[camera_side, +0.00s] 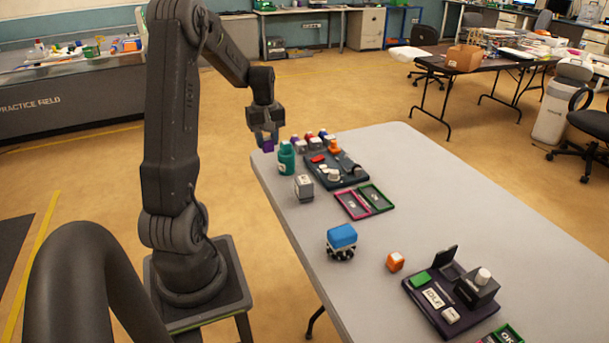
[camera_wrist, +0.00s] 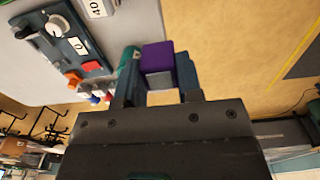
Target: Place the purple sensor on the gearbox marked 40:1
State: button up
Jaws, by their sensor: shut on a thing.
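My gripper (camera_side: 267,135) is shut on the purple sensor (camera_side: 268,146), held in the air by the table's far left corner. In the wrist view the purple sensor (camera_wrist: 158,58) sits between the two fingers (camera_wrist: 158,80), its pale grey end towards the camera. A light block with a label reading "40" (camera_wrist: 97,8) is cut off at the top of the wrist view; the rest of its label is not readable. A grey block (camera_side: 304,188) with a small label stands on the table in the side view, apart from my gripper and nearer the camera.
A teal bottle (camera_side: 286,160) stands close to my gripper. Several small colour-topped blocks (camera_side: 313,142) are behind it, beside a dark panel (camera_side: 350,181) with a knob.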

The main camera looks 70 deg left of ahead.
send_over(304, 179)
notch_tip(304, 179, down, 6)
jog(key=shift+d+f, duration=0.1)
jog(key=shift+f, duration=2)
jog(key=shift+f, duration=0.2)
jog(key=o, duration=0.9)
